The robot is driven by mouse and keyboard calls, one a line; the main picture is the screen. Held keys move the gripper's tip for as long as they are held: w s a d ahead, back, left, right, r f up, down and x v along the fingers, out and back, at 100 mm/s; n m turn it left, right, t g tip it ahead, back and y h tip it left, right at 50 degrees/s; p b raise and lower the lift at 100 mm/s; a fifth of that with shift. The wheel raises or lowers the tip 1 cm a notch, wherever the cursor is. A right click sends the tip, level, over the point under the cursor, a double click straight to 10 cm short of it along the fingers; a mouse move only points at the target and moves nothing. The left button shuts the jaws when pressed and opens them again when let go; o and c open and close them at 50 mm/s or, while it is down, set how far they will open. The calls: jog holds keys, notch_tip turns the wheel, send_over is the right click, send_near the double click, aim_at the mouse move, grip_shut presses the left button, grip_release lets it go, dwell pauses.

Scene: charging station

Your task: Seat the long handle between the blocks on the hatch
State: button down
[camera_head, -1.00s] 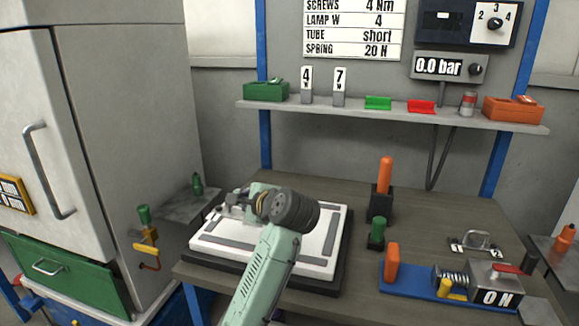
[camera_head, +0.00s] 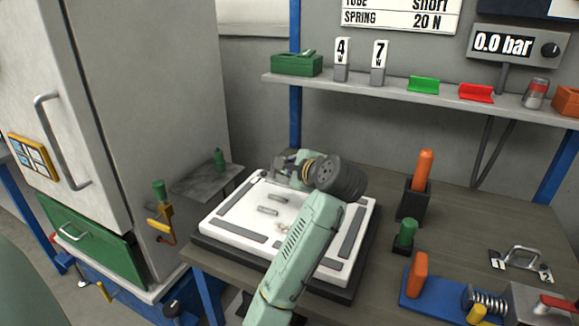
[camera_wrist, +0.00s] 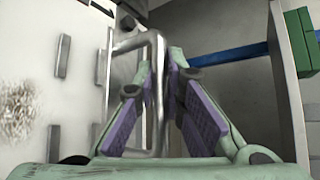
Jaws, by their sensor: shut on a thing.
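My gripper (camera_wrist: 163,72) is shut on a grey metal handle, the long handle (camera_wrist: 159,100). The bent bar shows between the purple finger pads in the wrist view. In the head view my gripper (camera_head: 288,164) is over the far edge of a white panel, seemingly the hatch (camera_head: 232,221). Two small grey blocks (camera_head: 268,211) lie on the panel's middle, apart from my gripper. The panel also shows in the wrist view (camera_wrist: 25,50), with grey blocks (camera_wrist: 62,55) on it. The head view does not clearly show the held handle; my wrist partly hides that area.
On the bench right of the panel stand an orange peg in a black holder (camera_head: 413,200) and a green knob (camera_head: 406,233). A blue fixture (camera_head: 430,302) and a plate with a small handle (camera_head: 521,261) are farther right. A shelf (camera_head: 400,92) spans the back.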

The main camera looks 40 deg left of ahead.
jog(key=shift+f+b, duration=1.9)
jog(key=shift+f, duration=0.95)
jog(key=shift+f+b, duration=0.65)
jog(key=shift+f, duration=0.9)
jog(key=c, duration=1.6)
grip_release()
jog(key=v, duration=1.2)
